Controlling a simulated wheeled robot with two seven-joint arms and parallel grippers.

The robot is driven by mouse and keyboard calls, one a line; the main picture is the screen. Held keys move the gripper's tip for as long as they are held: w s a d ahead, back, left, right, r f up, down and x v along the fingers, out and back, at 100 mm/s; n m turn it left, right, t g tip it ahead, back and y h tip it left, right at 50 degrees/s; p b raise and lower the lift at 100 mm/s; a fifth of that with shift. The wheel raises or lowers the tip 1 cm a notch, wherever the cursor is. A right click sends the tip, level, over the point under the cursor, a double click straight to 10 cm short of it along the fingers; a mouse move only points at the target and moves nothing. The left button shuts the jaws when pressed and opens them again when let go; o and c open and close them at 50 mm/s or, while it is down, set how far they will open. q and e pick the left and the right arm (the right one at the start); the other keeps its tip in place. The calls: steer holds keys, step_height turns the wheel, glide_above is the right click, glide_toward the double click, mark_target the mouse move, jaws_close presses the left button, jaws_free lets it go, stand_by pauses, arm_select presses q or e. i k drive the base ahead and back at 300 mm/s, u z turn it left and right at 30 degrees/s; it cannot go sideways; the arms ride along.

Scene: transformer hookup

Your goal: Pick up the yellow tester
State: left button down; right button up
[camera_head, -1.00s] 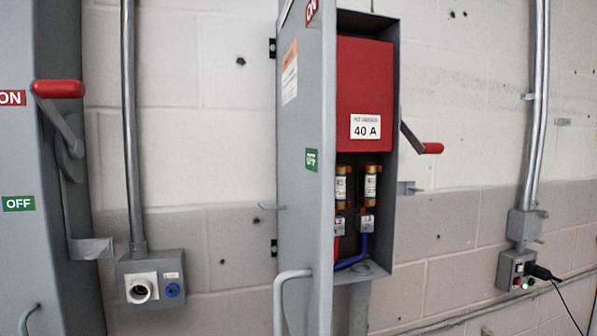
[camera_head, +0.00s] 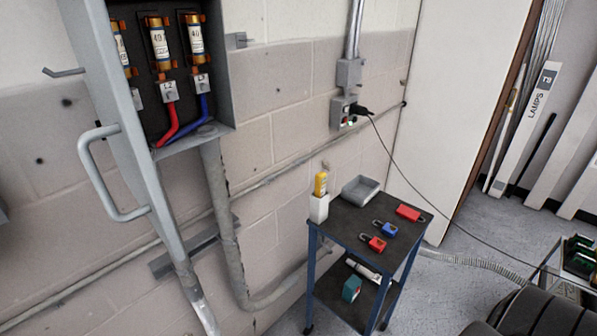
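The yellow tester (camera_head: 320,184) stands upright in a white holder (camera_head: 319,208) at the left back corner of a small dark cart (camera_head: 350,228). Only its upper part shows above the holder. Neither of my grippers is in view.
On the cart top are a grey tray (camera_head: 361,190), a red item (camera_head: 410,213) and padlocks in blue (camera_head: 390,229) and red (camera_head: 377,244). A teal box (camera_head: 352,288) lies on the lower shelf. The open fuse cabinet door (camera_head: 118,110) juts out at left. A black cable (camera_head: 405,178) hangs from the wall outlet behind the cart.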

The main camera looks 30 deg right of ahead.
mark_target(320, 178)
steer(key=k, duration=1)
steer(key=z, duration=2.1)
steer(key=i, duration=1.75)
steer(key=u, duration=1.35)
